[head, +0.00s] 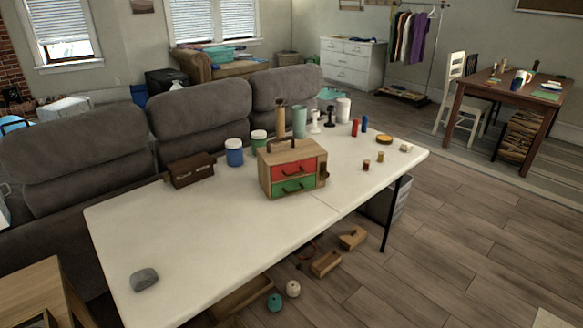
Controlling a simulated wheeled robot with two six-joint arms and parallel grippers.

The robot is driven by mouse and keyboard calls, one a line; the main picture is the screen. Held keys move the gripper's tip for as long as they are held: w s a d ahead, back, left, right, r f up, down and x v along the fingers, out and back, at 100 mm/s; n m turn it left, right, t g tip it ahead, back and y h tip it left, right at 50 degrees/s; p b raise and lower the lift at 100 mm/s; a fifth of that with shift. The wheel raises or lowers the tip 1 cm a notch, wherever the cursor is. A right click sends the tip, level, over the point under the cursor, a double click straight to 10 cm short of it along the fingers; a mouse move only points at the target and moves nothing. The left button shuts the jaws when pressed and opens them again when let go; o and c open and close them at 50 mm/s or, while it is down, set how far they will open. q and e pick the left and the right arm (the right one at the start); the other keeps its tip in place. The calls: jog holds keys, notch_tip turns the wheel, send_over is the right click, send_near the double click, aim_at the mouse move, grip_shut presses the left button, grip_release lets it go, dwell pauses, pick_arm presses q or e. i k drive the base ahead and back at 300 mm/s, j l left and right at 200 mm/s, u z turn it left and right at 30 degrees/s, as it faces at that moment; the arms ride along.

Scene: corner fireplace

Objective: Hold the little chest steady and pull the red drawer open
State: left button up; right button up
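The little wooden chest (264,178) stands upright on the white table, near its middle. It has a carrying handle on top. Its red drawer (307,165) is the upper one and looks shut, with a dark handle on its front. A green drawer (282,188) is below it and also looks shut. Neither of my grippers is in view, and nothing is touching the chest's visible front.
The white table (200,250) is clear in front of the chest. A brown box (191,171), blue jar (234,153) and green jar (258,139) stand left and behind. Spools (366,165) are at right, a grey stone (144,280) front left. A grey sofa (200,105) backs the table.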

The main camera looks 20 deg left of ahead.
aim_at(301, 166)
jog(key=u, duration=0.3)
jog(key=i+l+u, duration=0.2)
jog(key=u, duration=0.15)
jog(key=i+l+u, duration=0.5)
jog(key=l+u, duration=0.2)
